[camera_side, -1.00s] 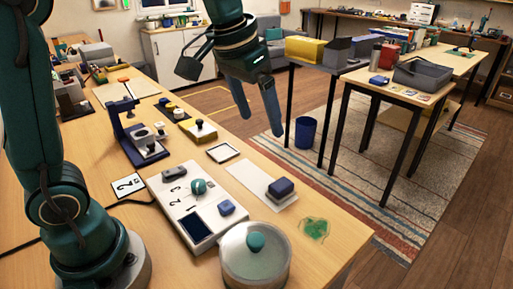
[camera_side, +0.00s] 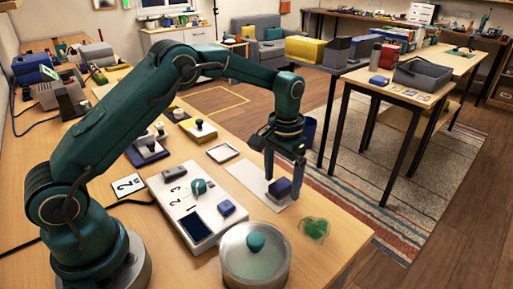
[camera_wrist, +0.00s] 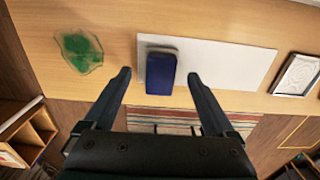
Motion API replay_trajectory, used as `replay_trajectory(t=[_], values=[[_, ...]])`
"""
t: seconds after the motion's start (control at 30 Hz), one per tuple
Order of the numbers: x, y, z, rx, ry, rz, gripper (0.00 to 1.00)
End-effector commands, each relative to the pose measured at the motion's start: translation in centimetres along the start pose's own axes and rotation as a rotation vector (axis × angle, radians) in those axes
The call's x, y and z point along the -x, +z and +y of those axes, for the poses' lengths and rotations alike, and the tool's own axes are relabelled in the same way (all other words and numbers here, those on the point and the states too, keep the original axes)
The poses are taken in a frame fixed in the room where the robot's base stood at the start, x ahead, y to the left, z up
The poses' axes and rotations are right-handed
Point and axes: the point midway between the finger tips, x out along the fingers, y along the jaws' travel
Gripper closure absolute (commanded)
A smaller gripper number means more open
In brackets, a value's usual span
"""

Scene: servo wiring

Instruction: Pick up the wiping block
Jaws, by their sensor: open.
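The wiping block, dark blue on top with a greyish base (camera_side: 278,188), rests on a white strip (camera_side: 243,178) near the table's edge. In the wrist view the block (camera_wrist: 160,73) lies between my fingertips, with a gap on each side. My gripper (camera_side: 283,184) points down over the block, its two fingers open and straddling it. In the wrist view my gripper (camera_wrist: 159,76) shows nothing held. The side view does not show clearly how low the fingertips are.
A green smear (camera_side: 314,228) lies on the table beside the strip. A white panel with a blue button (camera_side: 226,207) is to the left. A white-topped square frame (camera_side: 222,153) lies behind.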

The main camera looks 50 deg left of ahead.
Motion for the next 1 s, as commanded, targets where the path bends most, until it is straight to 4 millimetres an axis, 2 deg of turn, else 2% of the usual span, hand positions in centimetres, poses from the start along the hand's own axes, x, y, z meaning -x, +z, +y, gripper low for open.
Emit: replay_trajectory(t=[0.17,0.43,0.47,0.5,0.67,0.7,1.0], values=[[-1.5,0.0,0.0,0.000,0.000,-0.001,0.10],[-1.6,0.0,0.0,0.000,0.000,0.001,0.10],[-1.6,0.0,0.0,0.000,0.000,0.001,0.18],[-1.6,0.0,0.0,0.000,0.000,0.001,0.33],[-1.6,0.0,0.0,0.000,0.000,0.001,0.94],[-1.6,0.0,0.0,0.000,0.000,0.001,1.00],[-1.3,0.0,0.0,0.000,0.000,0.002,1.00]])
